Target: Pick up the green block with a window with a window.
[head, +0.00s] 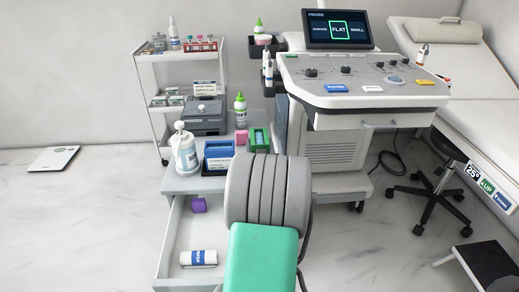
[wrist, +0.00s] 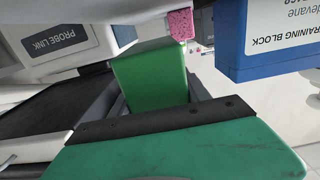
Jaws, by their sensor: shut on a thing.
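The green block (wrist: 150,78) is between the two dark fingers of my gripper (wrist: 150,92) in the wrist view, close to the palm. My gripper is shut on it. A pink speckled piece (wrist: 180,24) shows just past the block in the wrist view.
A blue training block (wrist: 262,60) is close to the right; it also shows in the head view (head: 218,150). A white pump bottle (head: 186,152) and a green-capped bottle (head: 240,112) stand nearby. The drawer (head: 185,232) below is open. The ultrasound console (head: 360,82) is right.

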